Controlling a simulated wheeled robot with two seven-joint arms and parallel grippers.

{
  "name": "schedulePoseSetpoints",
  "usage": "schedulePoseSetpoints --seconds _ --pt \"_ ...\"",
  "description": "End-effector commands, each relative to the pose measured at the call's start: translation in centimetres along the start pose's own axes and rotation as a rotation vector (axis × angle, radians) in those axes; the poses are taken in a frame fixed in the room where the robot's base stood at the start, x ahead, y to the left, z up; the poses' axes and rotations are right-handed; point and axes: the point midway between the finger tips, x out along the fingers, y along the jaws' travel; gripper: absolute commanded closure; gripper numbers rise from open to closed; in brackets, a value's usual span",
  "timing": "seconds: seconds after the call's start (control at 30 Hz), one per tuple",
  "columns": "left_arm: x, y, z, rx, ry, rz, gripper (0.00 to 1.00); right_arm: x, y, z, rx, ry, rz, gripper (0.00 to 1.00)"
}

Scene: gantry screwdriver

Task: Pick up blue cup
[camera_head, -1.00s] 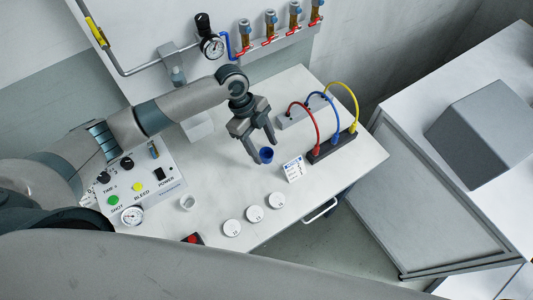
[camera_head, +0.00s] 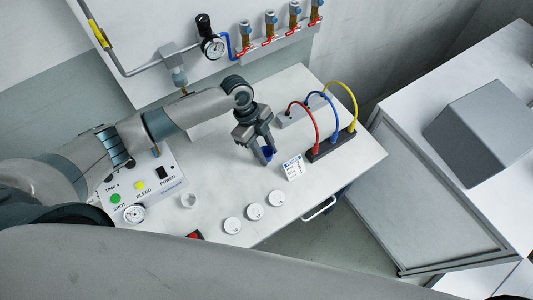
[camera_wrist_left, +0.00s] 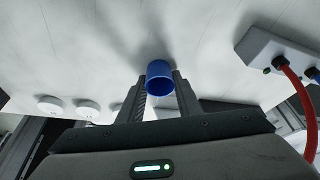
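The small blue cup (camera_head: 267,152) is at my left gripper (camera_head: 268,156) over the white bench, partly covered by the fingers in the head view. In the left wrist view the blue cup (camera_wrist_left: 160,76) sits between the two fingertips (camera_wrist_left: 161,88), its open rim toward the camera. The fingers lie close against both its sides and look shut on it. I cannot tell whether the cup's base touches the bench. My right gripper is not in view.
A card with print (camera_head: 293,167) stands right of the cup. Black and grey blocks with red, blue and yellow cables (camera_head: 333,146) lie beyond. Several white discs (camera_head: 254,211) lie in front. A control box (camera_head: 150,182) stands left. The bench's right front is clear.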

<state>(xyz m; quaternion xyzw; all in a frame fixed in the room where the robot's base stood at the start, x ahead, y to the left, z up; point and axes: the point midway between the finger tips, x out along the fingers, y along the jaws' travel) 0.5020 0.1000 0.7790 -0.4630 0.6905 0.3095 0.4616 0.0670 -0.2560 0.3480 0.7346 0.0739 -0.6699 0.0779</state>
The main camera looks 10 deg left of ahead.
Motion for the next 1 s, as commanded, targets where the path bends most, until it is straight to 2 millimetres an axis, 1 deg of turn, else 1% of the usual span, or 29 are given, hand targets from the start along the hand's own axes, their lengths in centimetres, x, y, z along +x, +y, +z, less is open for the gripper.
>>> schedulePoseSetpoints --seconds 0.3,0.47,0.63,0.77,0.8,1.0 --pt "0.0 0.0 0.0 0.0 0.0 0.0 0.89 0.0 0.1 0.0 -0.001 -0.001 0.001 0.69" --pt "-0.4 -0.1 -0.1 0.001 0.0 -0.001 0.89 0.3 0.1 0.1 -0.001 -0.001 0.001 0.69" --pt "-1.8 -0.1 -0.7 0.003 -0.001 -0.003 0.89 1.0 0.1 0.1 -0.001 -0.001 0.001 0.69" --pt "-3.7 -0.1 -1.4 0.004 -0.001 -0.004 0.89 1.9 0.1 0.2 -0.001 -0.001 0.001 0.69" --pt "-3.7 0.0 -2.5 0.006 0.002 -0.001 0.89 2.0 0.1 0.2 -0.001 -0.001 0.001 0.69" --pt "-4.3 0.4 -6.9 0.007 0.002 -0.002 0.89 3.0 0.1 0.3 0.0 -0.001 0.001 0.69"
